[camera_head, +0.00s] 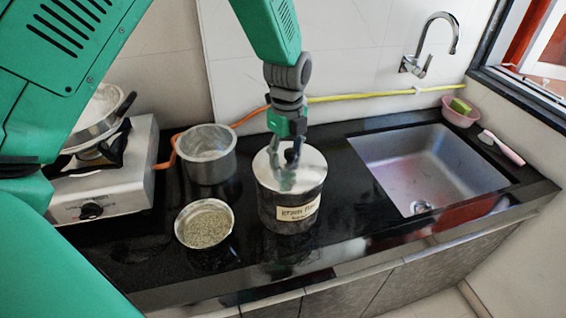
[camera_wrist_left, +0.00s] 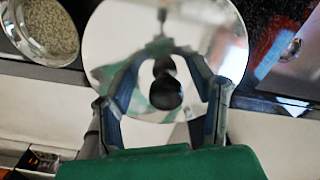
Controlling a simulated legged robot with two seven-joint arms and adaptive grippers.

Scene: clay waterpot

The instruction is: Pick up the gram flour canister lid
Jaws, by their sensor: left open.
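The gram flour canister (camera_head: 290,208) is a steel pot with a pale label, upright on the black counter. Its shiny round lid (camera_head: 312,168) sits on top and fills the upper middle of the left wrist view (camera_wrist_left: 112,38). The lid's black knob (camera_wrist_left: 166,88) shows between the fingers there. My left gripper (camera_head: 285,160) points down over the lid, open around the knob; its fingers (camera_wrist_left: 165,80) stand apart on either side. I cannot tell whether a finger touches the knob or lid. My right gripper is not in view.
A steel pot (camera_head: 208,165) and a bowl of greenish grains (camera_head: 205,228) stand left of the canister. A stove (camera_head: 135,185) is farther left. The sink (camera_head: 440,165) lies to the right. A yellow hose (camera_head: 370,96) runs along the wall.

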